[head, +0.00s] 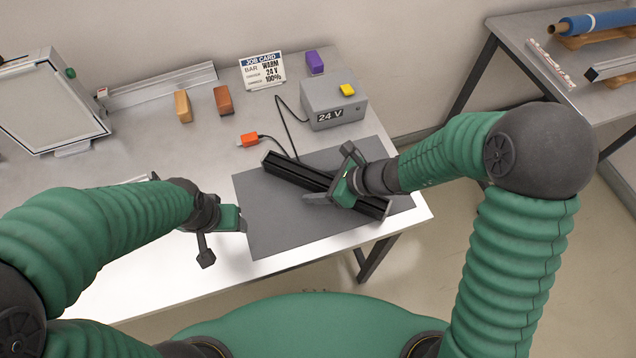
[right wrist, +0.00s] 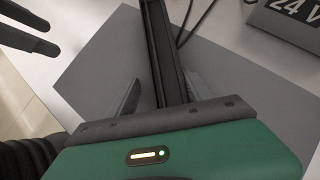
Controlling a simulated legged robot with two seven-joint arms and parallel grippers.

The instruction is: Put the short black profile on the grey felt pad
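The short black profile (head: 298,176) lies slantwise over the grey felt pad (head: 275,225), its far end close to the pad's back edge. My right gripper (head: 336,176) straddles the profile toward its near end. In the right wrist view the profile (right wrist: 160,50) runs between the two fingers (right wrist: 160,92); they stand apart, with pad showing between the left finger and the profile. My left gripper (head: 224,240) is empty and looks open beside the pad's left edge. Its fingers also show at the upper left of the right wrist view (right wrist: 30,30). Whether the profile's underside touches the pad is hidden.
A grey 24 V box (head: 330,106) with a yellow button stands behind the pad, its cable leading to an orange connector (head: 249,140). The left tabletop is mostly clear.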

